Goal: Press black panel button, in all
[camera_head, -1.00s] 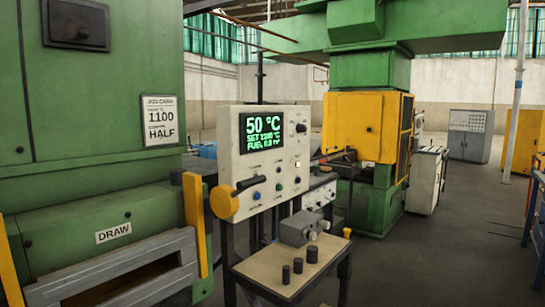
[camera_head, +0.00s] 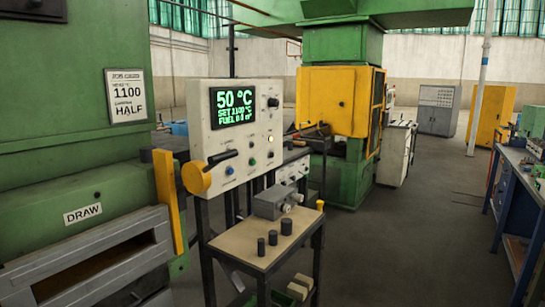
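The off-white control panel (camera_head: 240,136) stands left of centre, beside the green furnace. Its dark screen (camera_head: 233,107) reads 50 °C in green, with a set value and a fuel line below. A black round control (camera_head: 273,102) is at the panel's upper right; I cannot tell whether it is a knob or a button. Below are a pale lit button (camera_head: 270,139), a small dark one (camera_head: 270,153), a green one (camera_head: 252,162) and a blue one (camera_head: 229,170). A black lever (camera_head: 221,158) on a yellow hub (camera_head: 196,177) is at the lower left. Neither gripper is in view.
A small table (camera_head: 240,245) with several dark cylinders and a grey box (camera_head: 277,203) stands below the panel. The furnace's draw opening (camera_head: 85,272) is at the lower left. A blue workbench (camera_head: 519,190) is at the right edge. The floor (camera_head: 410,230) between is clear.

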